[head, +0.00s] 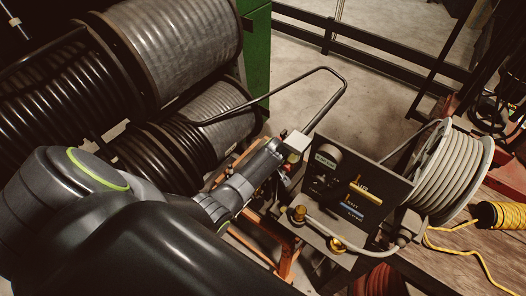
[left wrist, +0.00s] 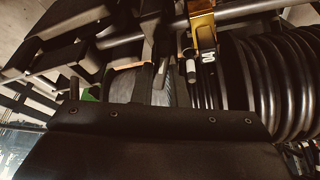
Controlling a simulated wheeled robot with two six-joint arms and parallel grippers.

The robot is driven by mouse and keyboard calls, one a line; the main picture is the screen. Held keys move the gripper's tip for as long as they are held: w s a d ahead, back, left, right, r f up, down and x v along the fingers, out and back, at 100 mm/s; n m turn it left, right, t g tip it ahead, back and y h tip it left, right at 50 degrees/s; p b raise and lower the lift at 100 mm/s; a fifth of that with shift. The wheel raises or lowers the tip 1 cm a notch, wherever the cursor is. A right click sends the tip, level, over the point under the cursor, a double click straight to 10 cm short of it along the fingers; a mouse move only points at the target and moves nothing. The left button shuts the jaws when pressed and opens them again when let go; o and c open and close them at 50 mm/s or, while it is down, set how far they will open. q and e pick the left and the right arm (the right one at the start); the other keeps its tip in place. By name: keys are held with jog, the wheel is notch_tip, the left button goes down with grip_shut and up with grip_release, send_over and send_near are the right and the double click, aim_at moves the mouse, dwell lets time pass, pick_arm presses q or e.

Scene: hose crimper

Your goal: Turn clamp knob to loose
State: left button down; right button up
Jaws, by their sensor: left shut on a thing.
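The crimper's dark panel (head: 350,188) stands upright on a bench unit, with a grey round part (head: 326,156) at its upper left and a brass lever (head: 366,190) on its face. My left gripper (head: 284,172) reaches in from the left, beside the panel's left edge. It is shut; what it holds appears to be the clamp knob, which is hidden behind the fingers, so its setting cannot be read. In the left wrist view a brass-coloured bracket (left wrist: 202,24) shows at the top. My right gripper is not in view.
A hose reel (head: 450,178) stands right of the panel, with a pale hose looping in front. Brass fittings (head: 337,244) sit below the panel. A bent bar (head: 325,98) rises behind my gripper. Large dark hose coils (head: 75,95) fill the left. Yellow cord (head: 500,215) lies on the bench.

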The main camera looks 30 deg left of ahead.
pick_arm(q)
jog(key=c, duration=1.4)
grip_release()
jog(key=shift+c, duration=0.2)
jog(key=shift+m, duration=0.3)
